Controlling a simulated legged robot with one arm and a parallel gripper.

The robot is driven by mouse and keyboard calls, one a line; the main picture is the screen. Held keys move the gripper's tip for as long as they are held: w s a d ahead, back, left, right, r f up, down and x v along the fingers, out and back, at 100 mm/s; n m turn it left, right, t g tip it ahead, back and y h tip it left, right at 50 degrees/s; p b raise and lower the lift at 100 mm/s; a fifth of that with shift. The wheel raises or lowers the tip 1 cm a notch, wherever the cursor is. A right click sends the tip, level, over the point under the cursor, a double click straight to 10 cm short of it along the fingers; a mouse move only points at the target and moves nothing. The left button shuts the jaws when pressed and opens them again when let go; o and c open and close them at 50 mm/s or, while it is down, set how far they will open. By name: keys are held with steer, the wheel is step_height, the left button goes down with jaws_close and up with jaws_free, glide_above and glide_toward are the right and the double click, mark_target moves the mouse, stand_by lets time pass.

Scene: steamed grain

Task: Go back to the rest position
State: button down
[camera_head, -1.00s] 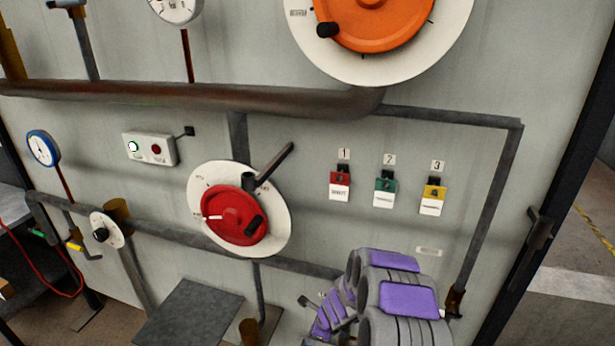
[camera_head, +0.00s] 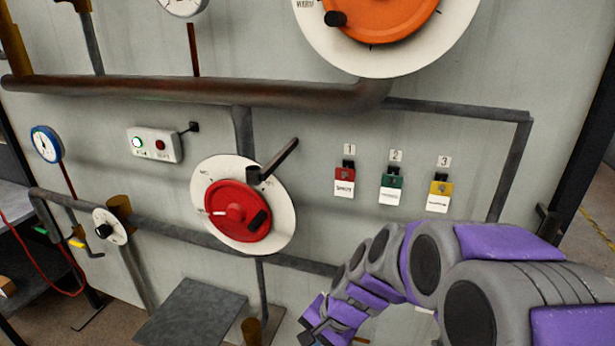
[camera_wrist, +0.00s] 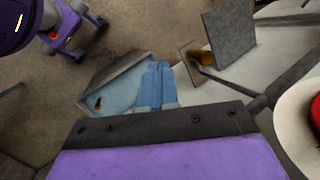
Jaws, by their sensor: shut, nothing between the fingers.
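My gripper shows in the wrist view (camera_wrist: 160,72) as two blue fingers pressed together, with nothing between them. In the head view my purple and grey arm comes in from the lower right. It bends down to the left, and its far end is at the bottom edge, low in front of the panel, where the fingers are hard to make out. The arm's end is below and right of the red dial (camera_head: 238,212) and apart from it.
The upright panel carries an orange dial (camera_head: 385,12), a small box with two buttons (camera_head: 154,145), three numbered tags (camera_head: 391,187) and pipes (camera_head: 190,92). A grey slanted plate (camera_head: 190,312) stands low in front. In the wrist view a light-blue box-like object (camera_wrist: 118,82) lies beyond the fingers.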

steer(key=s+d+r+n+h, duration=0.1)
steer(key=s+d+n, duration=0.1)
steer(key=s+d, duration=0.2)
steer(key=s+d+r+n+g+h+b, duration=0.1)
steer(key=s+d, duration=0.4)
steer(key=s, duration=0.6)
steer(key=s+d+r+n+g+h, duration=0.1)
steer(key=s+d+r+n+h, duration=0.1)
steer(key=s, duration=0.6)
steer(key=shift+d+n+h, duration=0.6)
steer(key=shift+d+n, duration=0.2)
steer(key=shift+d, duration=0.35)
steer(key=c, duration=1.8)
jaws_free()
steer(key=shift+r, duration=0.1)
